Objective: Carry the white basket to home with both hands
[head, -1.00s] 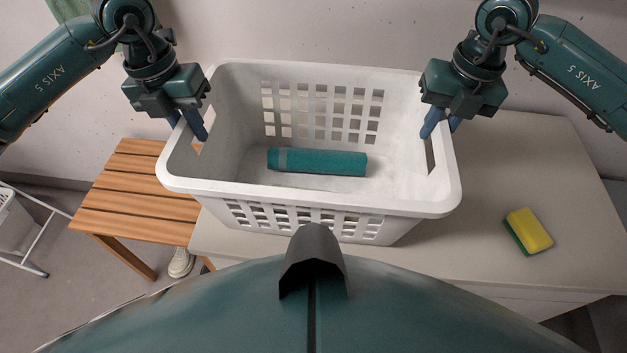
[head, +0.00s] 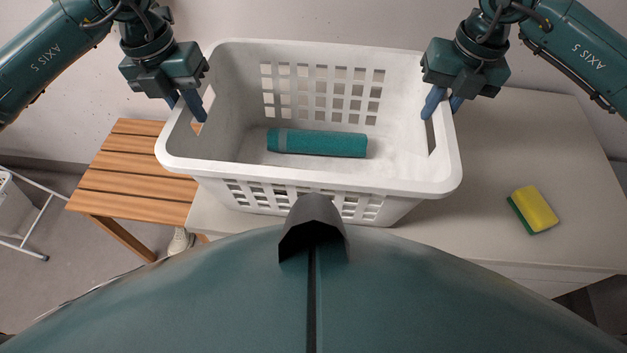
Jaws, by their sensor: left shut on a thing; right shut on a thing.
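The white basket (head: 310,182) is in the middle of the head view, level, over the left part of a pale counter. A rolled teal towel (head: 317,142) with a lighter band lies on its floor. My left gripper (head: 184,108) is shut on the basket's left rim, at the handle slot. My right gripper (head: 440,106) is shut on the right rim, at the other handle slot. Whether the basket's bottom touches the counter is hidden by its front wall and my own body.
The pale counter (head: 530,140) extends right, bare except for a yellow and green sponge (head: 534,210). A slatted wooden bench (head: 132,185) stands lower at left, with a shoe (head: 180,241) beneath. A white wire rack (head: 22,215) stands at far left. A wall is behind.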

